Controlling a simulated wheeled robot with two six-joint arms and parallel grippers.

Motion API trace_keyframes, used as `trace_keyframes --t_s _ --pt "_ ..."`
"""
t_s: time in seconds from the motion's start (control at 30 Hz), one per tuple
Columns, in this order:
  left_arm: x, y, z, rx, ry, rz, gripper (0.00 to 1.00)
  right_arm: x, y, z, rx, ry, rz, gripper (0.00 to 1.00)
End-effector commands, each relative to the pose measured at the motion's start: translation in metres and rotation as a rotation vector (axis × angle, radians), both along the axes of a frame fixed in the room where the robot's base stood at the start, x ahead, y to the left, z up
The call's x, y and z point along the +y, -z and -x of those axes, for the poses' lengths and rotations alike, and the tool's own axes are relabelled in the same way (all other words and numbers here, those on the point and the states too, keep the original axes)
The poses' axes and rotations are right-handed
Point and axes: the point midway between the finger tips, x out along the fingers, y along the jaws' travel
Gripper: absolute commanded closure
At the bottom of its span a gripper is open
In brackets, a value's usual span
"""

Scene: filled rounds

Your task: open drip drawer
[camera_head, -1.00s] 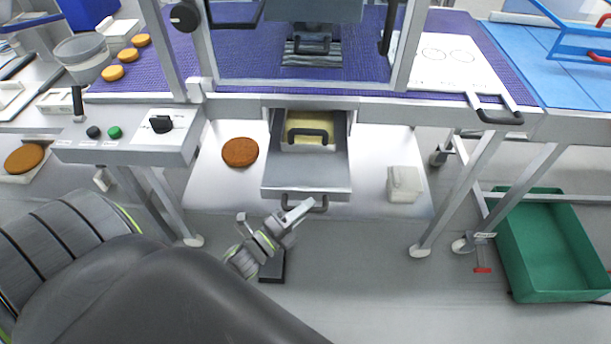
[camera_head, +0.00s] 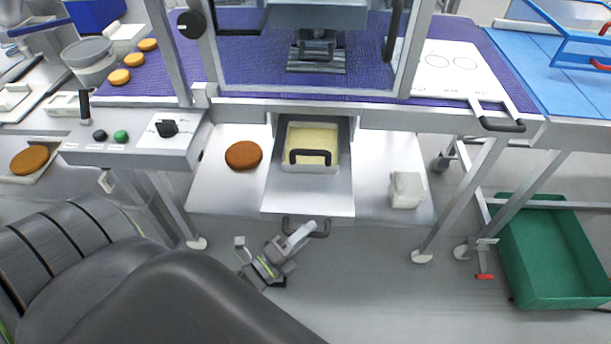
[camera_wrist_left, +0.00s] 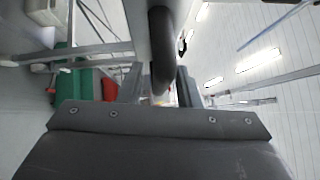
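The drip drawer (camera_head: 310,200) is a grey metal tray that sticks out below the press table. Its dark bar handle (camera_head: 320,231) is at its front. My left gripper (camera_head: 300,236) is at the left part of this handle. In the left wrist view, the dark handle bar (camera_wrist_left: 161,50) passes between the fingers of my left gripper (camera_wrist_left: 158,88), which sit close on both sides. A pale bin with yellowish contents and its own dark handle (camera_head: 310,157) sits in the drawer. My right gripper is not in view.
A brown round (camera_head: 244,155) and a whitish block (camera_head: 405,190) lie on the shelf beside the drawer. A control box (camera_head: 130,145) is at left, table legs stand on both sides, and a green crate (camera_head: 550,250) is on the floor at right.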

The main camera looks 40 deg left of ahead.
Motion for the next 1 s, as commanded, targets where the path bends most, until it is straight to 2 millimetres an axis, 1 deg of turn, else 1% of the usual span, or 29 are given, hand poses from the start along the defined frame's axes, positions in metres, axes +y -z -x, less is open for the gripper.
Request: trace_keyframes --t_s 0.43,0.57,0.67,0.77,1.0 --pt "0.0 0.0 0.0 -0.001 0.0 -0.001 0.64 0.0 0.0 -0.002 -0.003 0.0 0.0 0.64" --pt "0.002 0.002 0.006 0.001 0.001 -0.001 0.64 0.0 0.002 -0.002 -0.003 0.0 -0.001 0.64" --pt "0.005 0.005 0.019 0.002 0.0 -0.003 0.64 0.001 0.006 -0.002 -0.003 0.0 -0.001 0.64" --pt "0.01 0.009 0.038 0.003 0.0 -0.003 0.64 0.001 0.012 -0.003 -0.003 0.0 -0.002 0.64" --pt "0.023 0.017 0.094 0.005 0.0 -0.001 0.64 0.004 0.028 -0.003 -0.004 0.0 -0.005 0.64"
